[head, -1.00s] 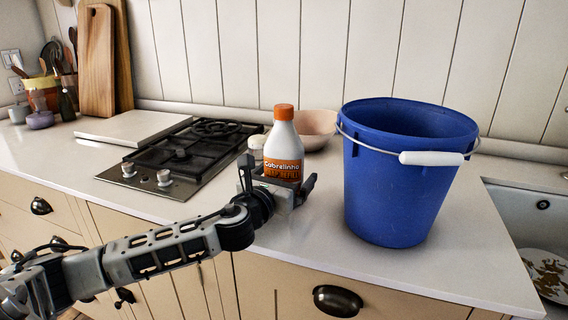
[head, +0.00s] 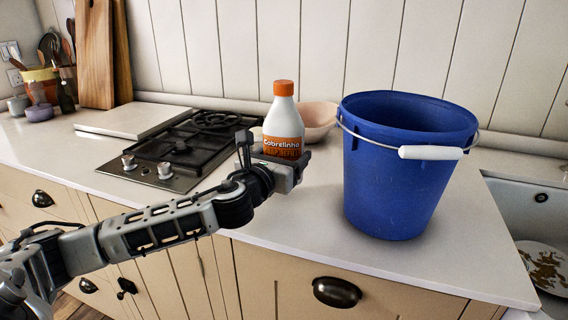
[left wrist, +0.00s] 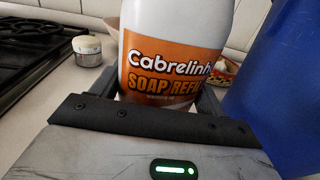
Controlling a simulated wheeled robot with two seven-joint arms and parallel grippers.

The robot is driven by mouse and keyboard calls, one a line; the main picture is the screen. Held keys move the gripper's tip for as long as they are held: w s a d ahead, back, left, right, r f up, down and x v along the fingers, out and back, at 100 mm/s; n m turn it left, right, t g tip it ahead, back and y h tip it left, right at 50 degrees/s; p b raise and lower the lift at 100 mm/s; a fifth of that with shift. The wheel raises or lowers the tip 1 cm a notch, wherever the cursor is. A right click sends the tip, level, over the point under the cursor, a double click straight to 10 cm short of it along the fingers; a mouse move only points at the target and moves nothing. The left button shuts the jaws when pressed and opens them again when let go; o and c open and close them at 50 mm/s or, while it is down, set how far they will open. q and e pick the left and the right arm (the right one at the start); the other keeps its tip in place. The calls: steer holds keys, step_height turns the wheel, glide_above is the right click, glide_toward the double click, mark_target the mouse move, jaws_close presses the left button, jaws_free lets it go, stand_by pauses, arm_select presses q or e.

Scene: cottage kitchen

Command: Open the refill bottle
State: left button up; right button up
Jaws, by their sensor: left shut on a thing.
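The refill bottle (head: 284,119) is white with an orange cap (head: 283,88) and an orange "Cabrelinho Soap Refill" label. The cap is on it. My left gripper (head: 280,160) is shut on the bottle's lower part. In the left wrist view the bottle (left wrist: 175,60) sits between the dark fingers, close in front of the palm, its cap out of frame. The bottle is upright in the head view. Its base is hidden by the gripper, so I cannot tell whether it touches the worktop. My right gripper is in neither view.
A blue bucket (head: 398,190) with a white-gripped handle stands just right of the bottle. A pink bowl (head: 318,118) is behind the bottle, and a black gas hob (head: 185,148) is to the left. A small lidded jar (left wrist: 87,50) stands near the hob. The sink (head: 525,205) is far right.

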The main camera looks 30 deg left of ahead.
arm_select(q)
steer(key=s+r, duration=0.2)
steer(key=s+d+r, duration=0.1)
steer(key=r, duration=0.1)
steer(key=s+d+r+p, duration=0.1)
steer(key=s+r, duration=0.1)
steer(key=shift+s+r, duration=0.25)
steer(key=shift+s, duration=0.05)
steer(key=p, duration=0.9)
glide_toward(283, 131)
step_height(283, 131, up, 3)
steer(key=d, duration=0.1)
steer(key=shift+s+d+r, duration=0.15)
steer(key=shift+s+d, duration=0.05)
steer(key=shift+s, duration=0.25)
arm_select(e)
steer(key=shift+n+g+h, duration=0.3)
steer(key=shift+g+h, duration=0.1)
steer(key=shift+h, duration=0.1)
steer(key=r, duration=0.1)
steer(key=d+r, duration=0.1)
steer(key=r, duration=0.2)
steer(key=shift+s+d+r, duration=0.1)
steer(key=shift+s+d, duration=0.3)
arm_select(q)
steer(key=o, duration=0.6)
steer(key=c, duration=0.8)
